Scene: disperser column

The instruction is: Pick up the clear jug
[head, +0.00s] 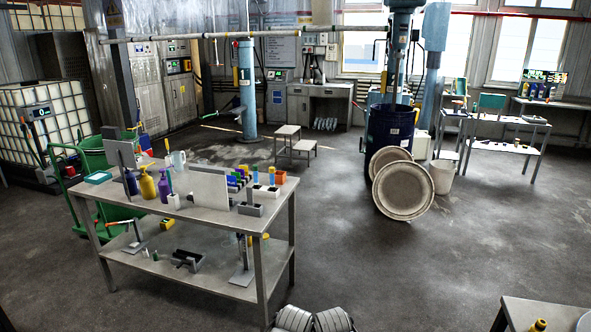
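A pale, whitish jug with a handle (178,160) stands upright near the back edge of the metal workbench (225,208) at left. It looks translucent, but it is too small to tell for sure. It stands behind the yellow bottle (147,184) and the purple bottle (164,187).
A white panel (209,188) and several small colored items stand on the bench. Green bins and a cart (100,155) are behind it at left. A blue drum (390,128) with round lids (403,190) stands right of center. The floor between is clear.

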